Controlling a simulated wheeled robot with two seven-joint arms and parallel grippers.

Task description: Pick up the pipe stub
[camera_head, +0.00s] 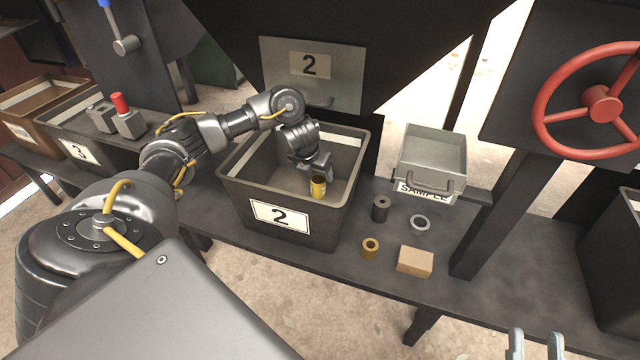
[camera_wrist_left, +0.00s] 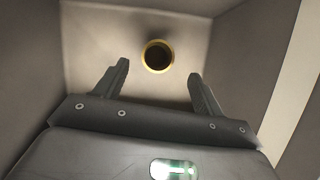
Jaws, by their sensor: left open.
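The pipe stub is most likely the yellow, hollow cylinder (camera_head: 318,188) inside the grey bin marked 2 (camera_head: 280,217). In the left wrist view its round yellow rim (camera_wrist_left: 144,56) and dark bore face the camera, so it seems to stand upright. My left gripper (camera_head: 318,171) reaches down into the bin, right by the stub. In the wrist view its two fingers (camera_wrist_left: 158,72) are apart, with the rim showing between and just beyond the tips. No finger visibly touches it. My right gripper (camera_head: 535,346) shows only as two separated fingertips at the bottom right edge.
The bin's walls (camera_wrist_left: 255,60) rise close around my left gripper. On the bench to the right are a dark cylinder (camera_head: 380,209), a brass ring (camera_head: 370,248), a grey washer (camera_head: 420,224), a tan block (camera_head: 415,261) and a sample drawer (camera_head: 432,155). A red handwheel (camera_head: 601,104) is further right.

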